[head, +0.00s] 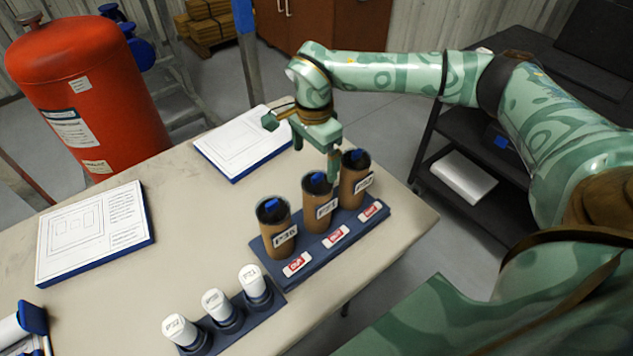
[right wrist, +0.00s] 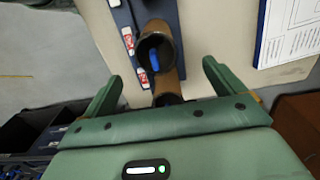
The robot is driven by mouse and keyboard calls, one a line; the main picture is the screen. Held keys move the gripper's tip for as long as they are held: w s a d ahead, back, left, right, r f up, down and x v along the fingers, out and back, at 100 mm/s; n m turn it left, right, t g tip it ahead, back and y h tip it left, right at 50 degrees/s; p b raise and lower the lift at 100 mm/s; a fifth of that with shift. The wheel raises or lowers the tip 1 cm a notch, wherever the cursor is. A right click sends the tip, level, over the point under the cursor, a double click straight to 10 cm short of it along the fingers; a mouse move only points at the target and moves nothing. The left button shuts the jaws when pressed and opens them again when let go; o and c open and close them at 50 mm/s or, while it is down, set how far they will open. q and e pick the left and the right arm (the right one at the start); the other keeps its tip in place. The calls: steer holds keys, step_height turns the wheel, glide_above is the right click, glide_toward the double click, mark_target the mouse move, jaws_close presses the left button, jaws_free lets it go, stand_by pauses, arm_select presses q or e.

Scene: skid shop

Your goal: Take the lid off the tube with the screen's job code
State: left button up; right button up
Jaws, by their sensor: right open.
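Three brown cardboard tubes stand upright in a blue rack (head: 318,246): the left tube (head: 277,243), the middle tube (head: 319,214) and the right tube (head: 352,190). Each has a dark round top with a blue tab and a white code label; the left label seems to read P3B, the others are too small to be sure. My right gripper (head: 302,148) is open and empty, above and behind the middle and right tubes. In the right wrist view, a tube (right wrist: 174,47) shows beyond the open jaws (right wrist: 158,90), and another is partly hidden by the palm. No job-code screen is identifiable.
Three white-capped containers (head: 214,303) stand in a smaller blue holder in front. Two blue-edged boards with printed sheets lie on the table (head: 190,215), one at left (head: 92,232), one at back (head: 243,143). A red tank (head: 88,88) stands behind; a dark cart (head: 455,172) is at right.

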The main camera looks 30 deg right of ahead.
mark_target(318, 175)
steer(key=f, duration=0.3)
steer(key=s+f+b, duration=0.1)
steer(key=shift+d+f, duration=0.1)
steer(key=shift+f, duration=0.3)
steer(key=shift+w+f, duration=0.15)
steer(key=shift+f, duration=0.15)
steer(key=c, duration=1)
